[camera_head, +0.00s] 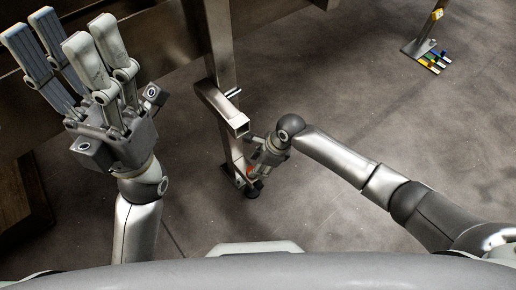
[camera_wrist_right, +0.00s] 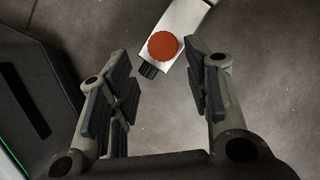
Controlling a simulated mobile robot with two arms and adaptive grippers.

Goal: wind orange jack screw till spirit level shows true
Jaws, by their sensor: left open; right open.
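The orange jack screw (camera_wrist_right: 162,45) shows in the right wrist view as a round orange knob on a pale metal foot plate (camera_wrist_right: 186,32). In the head view only a small orange patch (camera_head: 250,170) shows at the foot of the metal post, partly hidden by my right gripper (camera_head: 256,165). In the right wrist view that gripper (camera_wrist_right: 160,68) is open, with the knob ahead of and between its fingertips, no grip on it. My left gripper (camera_head: 60,32) is open and empty, fingers raised, at the upper left. I cannot make out a spirit level.
The metal post (camera_head: 222,50) stands upright, with a square tube stub (camera_head: 225,112) jutting toward me above the foot. A dark beam crosses the upper left. A separate post (camera_head: 418,47) with a yellow piece and coloured bits at its base stands far right. The floor between is clear.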

